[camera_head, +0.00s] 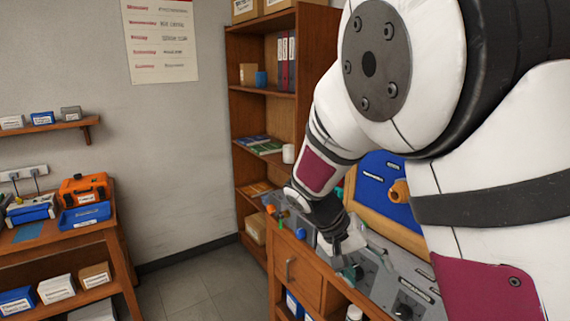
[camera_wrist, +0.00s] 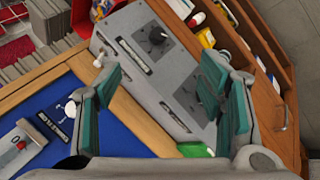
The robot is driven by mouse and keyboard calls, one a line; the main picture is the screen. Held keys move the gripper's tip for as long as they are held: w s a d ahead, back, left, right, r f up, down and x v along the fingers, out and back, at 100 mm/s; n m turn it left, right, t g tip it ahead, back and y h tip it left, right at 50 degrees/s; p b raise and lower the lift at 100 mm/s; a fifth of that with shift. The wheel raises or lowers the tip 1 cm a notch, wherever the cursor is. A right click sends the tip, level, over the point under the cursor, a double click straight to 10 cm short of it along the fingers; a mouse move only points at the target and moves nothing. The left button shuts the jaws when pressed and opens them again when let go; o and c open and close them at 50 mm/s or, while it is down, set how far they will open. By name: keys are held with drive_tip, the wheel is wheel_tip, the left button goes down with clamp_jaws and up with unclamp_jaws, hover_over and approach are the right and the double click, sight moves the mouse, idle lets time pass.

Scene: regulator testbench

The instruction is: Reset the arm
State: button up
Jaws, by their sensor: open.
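My white arm with maroon panels reaches down across the right of the head view. My gripper (camera_head: 350,265) is low over the grey bench panel (camera_head: 385,280). In the wrist view my gripper (camera_wrist: 158,88) is open, its two teal-padded fingers wide apart with nothing held between them. I cannot tell whether the fingers touch the panel.
A blue board (camera_head: 378,180) in a wooden frame stands behind the panel. A wooden bookshelf (camera_head: 262,62) is at the back. At left, a side table holds an orange case (camera_head: 85,188) and a blue tray (camera_head: 85,216). Grey floor (camera_head: 195,280) is clear between.

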drive_tip(key=s+r+n+t+y, duration=0.1)
drive_tip(key=s+r, duration=0.3)
drive_tip(key=s, duration=0.4)
drive_tip(key=s+d+r+n+t+y, duration=0.1)
drive_tip(key=s+r+t+y, duration=0.1)
drive_tip(key=s+r, duration=0.3)
drive_tip(key=s+r+n+t+y, duration=0.1)
drive_tip(key=s+r+y, duration=0.3)
drive_tip(key=s, duration=0.6)
drive_tip(key=shift+s+d+r+t, duration=0.35)
drive_tip(key=shift+d+r+t, duration=0.05)
drive_tip(key=shift+r+t, duration=0.15)
